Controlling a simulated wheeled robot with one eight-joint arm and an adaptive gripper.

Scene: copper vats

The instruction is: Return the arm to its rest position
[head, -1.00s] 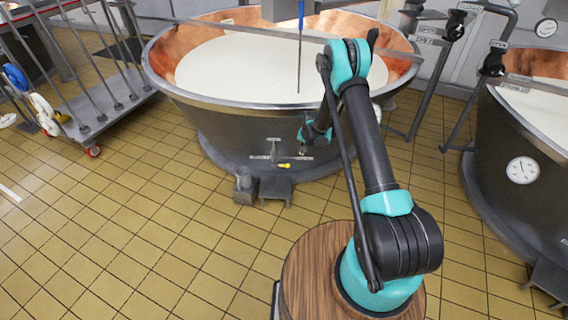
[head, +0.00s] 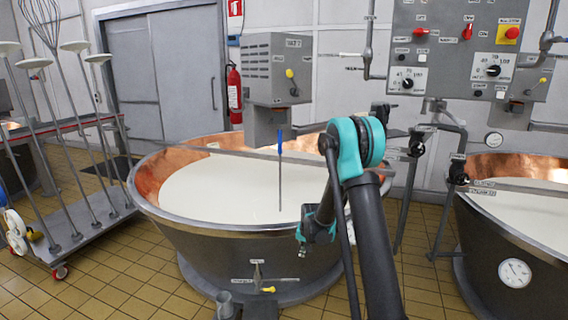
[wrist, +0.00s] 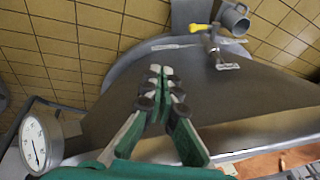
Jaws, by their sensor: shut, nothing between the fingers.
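My arm, black with teal joints, rises in the head view and bends at a teal elbow (head: 360,142). Its forearm points down and away in front of the middle vat. My gripper (head: 302,253) hangs in front of the near wall of the copper vat (head: 215,255), below the rim. In the wrist view my gripper (wrist: 160,72) shows green, with dark finger joints. Its fingertips are together with nothing between them. The vat's side and rim lie close behind the fingers.
The vat holds white liquid (head: 230,185), with a blue-handled rod (head: 280,165) over it. A drain valve with yellow handle (head: 268,290) sits low in front. A second vat (head: 490,240) stands right, a tool trolley (head: 90,240) left. A dial gauge (wrist: 38,143) is near my gripper.

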